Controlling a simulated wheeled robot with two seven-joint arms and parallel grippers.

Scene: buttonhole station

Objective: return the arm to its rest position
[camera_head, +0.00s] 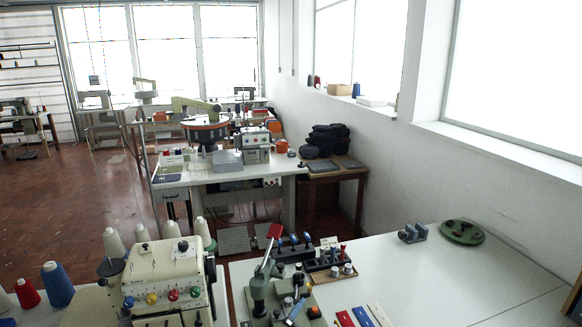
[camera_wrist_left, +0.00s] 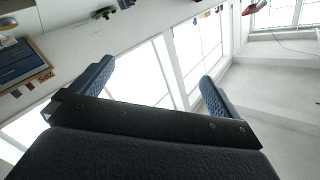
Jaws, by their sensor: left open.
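My left gripper (camera_wrist_left: 157,72) shows in the left wrist view. Its two dark, ridged fingers stand wide apart with nothing between them. Behind the fingers are bright windows and a pale ceiling or wall, so the gripper is clear of any work surface there. In the head view I cannot make out the left arm or its gripper. My right gripper is not in view.
A white table (camera_head: 430,280) fills the lower right, with a green press (camera_head: 262,292), a blue-grey block (camera_head: 412,233) and a round green base (camera_head: 462,232). A cream sewing machine (camera_head: 165,272) stands left, beside thread cones (camera_head: 57,285). The table's middle right is clear.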

